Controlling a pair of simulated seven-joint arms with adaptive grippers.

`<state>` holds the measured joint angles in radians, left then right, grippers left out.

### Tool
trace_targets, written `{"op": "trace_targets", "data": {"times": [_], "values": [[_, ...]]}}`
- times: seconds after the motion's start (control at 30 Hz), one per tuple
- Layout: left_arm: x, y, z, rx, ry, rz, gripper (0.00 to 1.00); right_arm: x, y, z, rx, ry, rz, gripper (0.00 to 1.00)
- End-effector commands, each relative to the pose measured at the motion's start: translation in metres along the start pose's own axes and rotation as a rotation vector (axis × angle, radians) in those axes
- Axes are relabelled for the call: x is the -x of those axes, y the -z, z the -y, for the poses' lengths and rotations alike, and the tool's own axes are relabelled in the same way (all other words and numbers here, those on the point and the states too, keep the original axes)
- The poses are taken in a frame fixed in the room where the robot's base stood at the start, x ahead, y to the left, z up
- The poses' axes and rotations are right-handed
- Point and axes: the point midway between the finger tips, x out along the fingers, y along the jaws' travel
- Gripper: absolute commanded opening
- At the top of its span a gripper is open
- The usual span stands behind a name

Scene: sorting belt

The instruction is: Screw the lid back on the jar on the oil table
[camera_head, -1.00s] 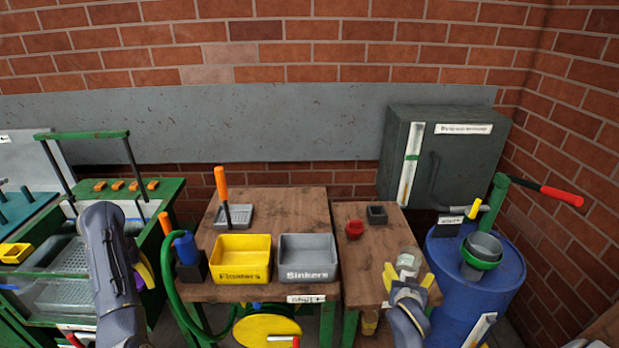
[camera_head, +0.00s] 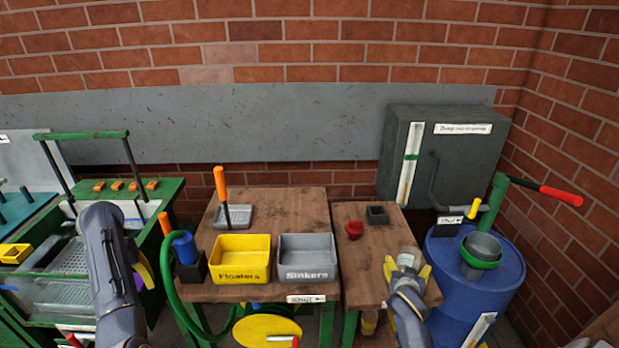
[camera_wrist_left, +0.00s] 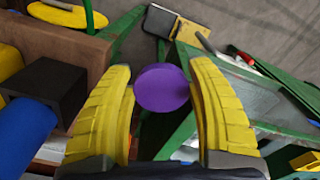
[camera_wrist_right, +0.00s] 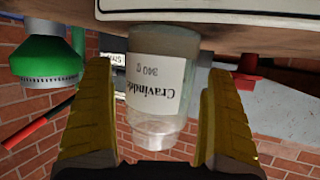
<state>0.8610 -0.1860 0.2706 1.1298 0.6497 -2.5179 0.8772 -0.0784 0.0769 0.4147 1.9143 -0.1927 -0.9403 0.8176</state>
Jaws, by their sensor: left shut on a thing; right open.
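The purple lid (camera_wrist_left: 162,88) is held between the yellow fingers of my left gripper (camera_wrist_left: 163,105), well left of the tables. In the head view this gripper (camera_head: 143,272) is mostly hidden behind its arm. The clear glass jar (camera_wrist_right: 155,130), with a white label, stands at the front of the right-hand wooden table (camera_head: 352,285). My right gripper (camera_wrist_right: 160,120) is open, with one finger on each side of the jar and gaps showing. In the head view the right gripper (camera_head: 406,268) covers most of the jar.
A red object (camera_head: 354,229) and a small dark box (camera_head: 377,214) sit further back on that table. A blue barrel (camera_head: 465,285) stands right of it. The Floaters (camera_head: 240,262) and Sinkers (camera_head: 307,262) bins are on the table to its left.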

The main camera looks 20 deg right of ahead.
Motion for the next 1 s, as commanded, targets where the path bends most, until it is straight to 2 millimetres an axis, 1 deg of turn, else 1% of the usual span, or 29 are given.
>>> {"op": "trace_targets", "data": {"times": [0.1, 0.43, 0.9, 1.0], "values": [[0.0000, 0.0000, -0.0001, 0.000, 0.000, 0.000, 0.49, -0.0035, 0.0004, 0.0000, -0.001, 0.000, -0.001, 0.89], [0.0000, 0.0000, -0.0001, 0.000, 0.000, 0.000, 0.49, -0.0035, 0.0003, 0.0000, -0.001, 0.000, -0.001, 0.89], [0.0000, 0.0000, -0.0001, 0.000, 0.000, 0.000, 0.49, -0.0033, 0.0003, 0.0000, 0.000, 0.000, 0.000, 0.34], [0.0000, 0.0000, -0.0001, 0.000, 0.000, 0.000, 0.49, -0.0033, 0.0009, 0.0000, -0.001, 0.000, -0.002, 0.24]]}}
